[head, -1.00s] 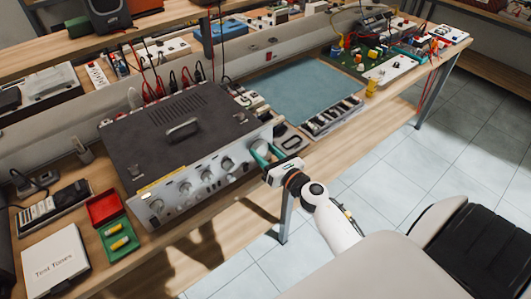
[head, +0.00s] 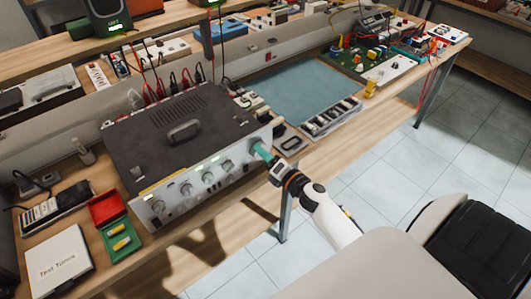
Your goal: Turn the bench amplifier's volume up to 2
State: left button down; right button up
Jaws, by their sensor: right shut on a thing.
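The bench amplifier (head: 185,135) sits on the wooden bench, with a dark top and a silver front panel carrying several knobs. My right gripper (head: 261,150) is at the right end of that panel, its teal fingers shut on the knob there. The fingers hide this knob and its markings, so I cannot read its setting. Small lights show on the panel. My left gripper is not in view.
A red and green box (head: 116,232) and a white "Test Tones" box (head: 58,262) lie left of the amplifier. A blue mat (head: 295,88) and a tray of small parts (head: 331,116) lie to the right. Cables rise behind the amplifier.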

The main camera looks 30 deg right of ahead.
jog(key=m+p, duration=0.1)
jog(key=m, duration=0.5)
jog(key=shift+m, duration=0.3)
jog(key=m+p, duration=0.1)
jog(key=m, duration=0.4)
jog(key=shift+f+p, duration=0.2)
jog(key=shift+p, duration=0.2)
jog(key=shift+m, duration=0.3)
jog(key=o, duration=1)
jog(key=shift+s+d+b, duration=0.15)
jog(key=shift+s+b, duration=0.3)
jog(key=shift+s, duration=1.55)
jog(key=shift+s+d+b, duration=0.2)
jog(key=shift+s+b, duration=0.3)
jog(key=shift+s, duration=1.5)
jog(key=shift+s+d+b, duration=0.15)
jog(key=shift+s+b, duration=0.3)
jog(key=shift+s, duration=1.55)
